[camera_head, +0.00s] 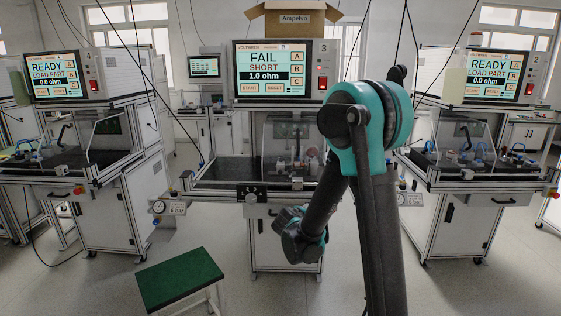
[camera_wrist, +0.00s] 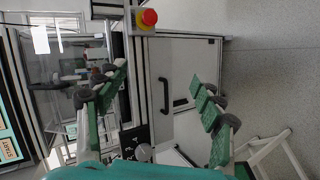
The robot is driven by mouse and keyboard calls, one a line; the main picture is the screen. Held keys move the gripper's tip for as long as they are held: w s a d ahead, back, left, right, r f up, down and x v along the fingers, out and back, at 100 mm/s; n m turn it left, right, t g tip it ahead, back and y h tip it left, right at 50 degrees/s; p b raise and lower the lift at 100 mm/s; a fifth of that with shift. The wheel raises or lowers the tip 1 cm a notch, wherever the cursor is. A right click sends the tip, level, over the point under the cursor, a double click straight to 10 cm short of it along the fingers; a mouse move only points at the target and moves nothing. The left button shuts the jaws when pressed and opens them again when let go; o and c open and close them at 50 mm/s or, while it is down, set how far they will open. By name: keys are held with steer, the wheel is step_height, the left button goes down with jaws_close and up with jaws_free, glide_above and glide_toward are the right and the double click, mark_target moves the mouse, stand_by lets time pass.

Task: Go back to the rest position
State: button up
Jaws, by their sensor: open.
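My gripper (camera_wrist: 160,98) is open and empty in the wrist view, its two green-padded fingers spread wide in front of the middle test station. In the head view my arm is bent, with its elbow high and its lower end in front of the middle station; the fingers cannot be made out there. The middle station's screen (camera_head: 269,70) reads FAIL, SHORT, 1.0 ohm. Its white cabinet door (camera_wrist: 190,85) with a dark handle lies behind the fingers in the wrist view, which is turned sideways.
Stations with READY, LOAD PART screens stand at left (camera_head: 48,76) and right (camera_head: 492,77). A green-topped stool (camera_head: 180,278) stands at front left. A cardboard box (camera_head: 293,19) sits atop the middle station. A red stop button (camera_wrist: 146,18) shows. Grey floor (camera_head: 465,290) is clear at front right.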

steer(key=s+d+f+m+g+y, duration=0.1)
steer(key=s+d+m+g, duration=0.15)
steer(key=s+d, duration=0.4)
steer(key=s+d+f+m+g, duration=0.1)
steer(key=s+d+m+g, duration=0.2)
steer(key=s, duration=0.6)
steer(key=s+f+m+g+y, duration=0.1)
steer(key=s+f+m+y, duration=0.1)
steer(key=s, duration=0.6)
steer(key=s+f+m+y, duration=0.1)
steer(key=s+m, duration=0.4)
steer(key=s, duration=0.3)
steer(key=shift+a+f+g+y, duration=0.35)
steer(key=shift+y, duration=0.05)
